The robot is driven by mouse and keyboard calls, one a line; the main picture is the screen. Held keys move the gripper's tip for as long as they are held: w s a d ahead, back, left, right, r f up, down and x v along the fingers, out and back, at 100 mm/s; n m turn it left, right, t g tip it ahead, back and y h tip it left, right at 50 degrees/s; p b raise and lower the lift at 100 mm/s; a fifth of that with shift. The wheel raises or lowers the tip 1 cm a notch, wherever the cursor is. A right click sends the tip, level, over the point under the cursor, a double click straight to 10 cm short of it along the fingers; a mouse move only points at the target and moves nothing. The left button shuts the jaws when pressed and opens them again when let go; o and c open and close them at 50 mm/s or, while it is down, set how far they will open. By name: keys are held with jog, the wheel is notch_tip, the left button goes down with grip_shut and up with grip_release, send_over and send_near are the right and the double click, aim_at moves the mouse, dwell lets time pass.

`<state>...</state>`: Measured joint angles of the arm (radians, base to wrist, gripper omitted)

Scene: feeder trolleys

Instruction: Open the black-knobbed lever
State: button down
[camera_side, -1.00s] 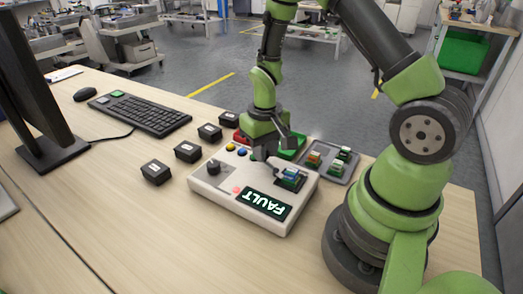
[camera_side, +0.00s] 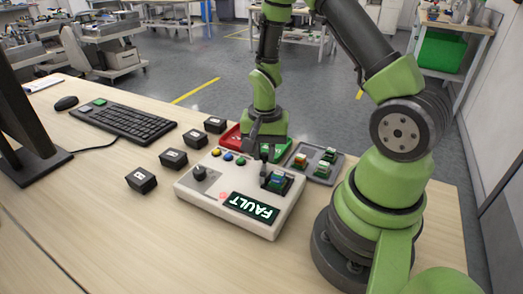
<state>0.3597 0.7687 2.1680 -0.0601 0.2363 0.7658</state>
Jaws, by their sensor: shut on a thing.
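A light grey control box (camera_side: 188,189) stands on the bench with a lit display reading FAULT (camera_side: 252,207). A small dark upright piece, seemingly the black-knobbed lever (camera_side: 264,153), stands at the box's back right. My gripper (camera_side: 265,147) points down over this back edge and is shut on what looks like the lever's knob. The fingers hide much of the contact, and the lever's exact angle is unclear. A dark slot with a blue-green block (camera_side: 277,181) lies just right of the lever.
The box's top also carries a black rotary knob (camera_side: 199,174) and coloured buttons (camera_side: 227,157). Red and green trays (camera_side: 231,138) stand behind it. A grey tray (camera_side: 322,174) with small blocks is at right. Several black boxes (camera_side: 141,181) and a keyboard (camera_side: 124,122) lie left.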

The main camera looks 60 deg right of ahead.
aim_at(266, 153)
jog(key=shift+s+m, duration=0.15)
jog(key=shift+m, duration=0.15)
jog(key=c, duration=1)
grip_release()
jog(key=shift+r, duration=0.1)
notch_tip(266, 153, up, 10)
jog(key=shift+f, duration=0.1)
